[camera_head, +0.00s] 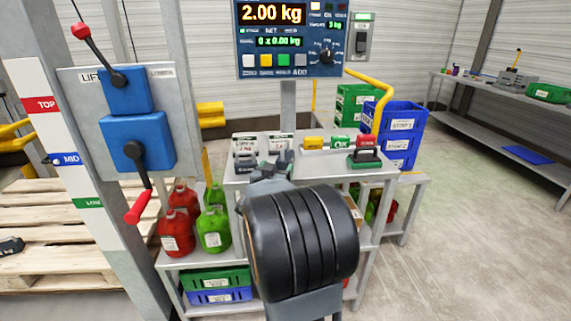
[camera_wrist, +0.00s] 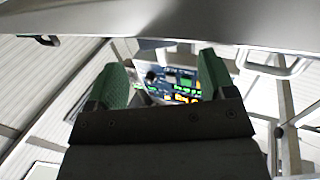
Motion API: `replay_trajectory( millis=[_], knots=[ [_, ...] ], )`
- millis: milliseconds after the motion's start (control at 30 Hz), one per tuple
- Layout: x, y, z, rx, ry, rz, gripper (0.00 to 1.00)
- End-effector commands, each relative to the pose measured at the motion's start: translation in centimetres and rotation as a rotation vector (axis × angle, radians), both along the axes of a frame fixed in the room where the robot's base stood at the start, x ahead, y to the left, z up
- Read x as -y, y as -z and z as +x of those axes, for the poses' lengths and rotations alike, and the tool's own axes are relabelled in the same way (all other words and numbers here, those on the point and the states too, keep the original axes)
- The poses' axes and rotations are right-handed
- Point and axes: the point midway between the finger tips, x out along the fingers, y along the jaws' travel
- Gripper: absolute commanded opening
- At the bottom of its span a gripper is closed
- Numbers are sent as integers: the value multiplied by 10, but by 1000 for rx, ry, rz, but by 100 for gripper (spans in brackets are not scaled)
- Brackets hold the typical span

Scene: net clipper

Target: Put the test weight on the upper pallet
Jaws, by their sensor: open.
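No object is clearly readable as the test weight. Two small grey labelled blocks, a left one (camera_head: 245,147) and a right one (camera_head: 281,142), stand on the bench, and a dark labelled object (camera_head: 11,246) lies on the wooden pallets (camera_head: 60,262) at the left edge. Which is the weight I cannot tell. Pale pallet boards also show higher up (camera_head: 45,190), partly behind the lift post. My gripper (camera_head: 270,166) is over the bench near the grey blocks, partly hidden by my arm. In the wrist view its green-padded fingers (camera_wrist: 163,85) are apart and nothing shows held between them.
A display panel (camera_head: 292,40) reading 2.00 kg stands above the bench (camera_head: 327,170). Blue lever boxes (camera_head: 137,140) are mounted left. Red and green jugs (camera_head: 214,230) stand on the lower shelf. Blue crates (camera_head: 401,122) stand right. The floor at the right is clear.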

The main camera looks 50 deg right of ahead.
Motion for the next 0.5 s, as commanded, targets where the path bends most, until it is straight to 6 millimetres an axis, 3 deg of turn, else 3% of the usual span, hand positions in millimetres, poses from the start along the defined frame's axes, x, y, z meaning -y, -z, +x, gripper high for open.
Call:
replay_trajectory(
  millis=[367, 500],
  knots=[
    [25, 1, 13, 0, -2, 1, 77],
    [44, 1, 21, 0, -1, 1, 77]
  ],
)
